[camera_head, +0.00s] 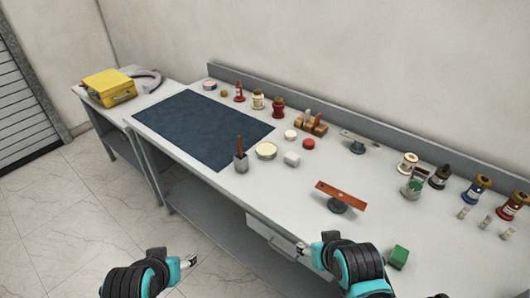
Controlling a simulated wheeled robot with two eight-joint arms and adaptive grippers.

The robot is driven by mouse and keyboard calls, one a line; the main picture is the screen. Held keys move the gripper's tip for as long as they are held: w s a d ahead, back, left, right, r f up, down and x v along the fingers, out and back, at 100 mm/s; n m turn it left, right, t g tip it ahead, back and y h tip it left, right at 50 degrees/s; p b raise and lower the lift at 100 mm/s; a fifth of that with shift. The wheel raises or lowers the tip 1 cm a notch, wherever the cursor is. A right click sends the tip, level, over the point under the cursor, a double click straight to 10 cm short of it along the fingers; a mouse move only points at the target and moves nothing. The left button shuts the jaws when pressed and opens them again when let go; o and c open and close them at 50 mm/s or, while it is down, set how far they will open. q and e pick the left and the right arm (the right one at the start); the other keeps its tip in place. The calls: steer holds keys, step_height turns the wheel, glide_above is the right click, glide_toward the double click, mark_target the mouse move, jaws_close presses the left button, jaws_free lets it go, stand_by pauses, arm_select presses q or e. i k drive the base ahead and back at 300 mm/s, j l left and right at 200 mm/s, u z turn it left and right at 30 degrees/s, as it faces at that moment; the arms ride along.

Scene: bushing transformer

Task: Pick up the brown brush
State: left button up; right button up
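A brown upright handle (239,144), which looks like the brown brush, stands in a small grey cup (241,163) near the front edge of the white workbench (275,186). Its lower end is hidden in the cup. My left gripper (190,261) is low in front of the bench, over the floor, well below and left of the cup. My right gripper (302,248) is by the bench's front edge near the drawer, right of and below the cup. Both grippers are apart from the brush. Their fingers are too small to tell open from shut.
A dark mat (200,127) lies left of the cup. A round tin (266,151) and a white block (292,159) stand right of it. An orange-brown bar on a stand (341,195) and a green block (398,257) are farther right. Jars and a wooden tool holder (311,124) line the back.

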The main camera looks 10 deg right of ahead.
mark_target(240, 147)
steer(key=i+j+u, duration=0.15)
steer(key=i+j, duration=0.95)
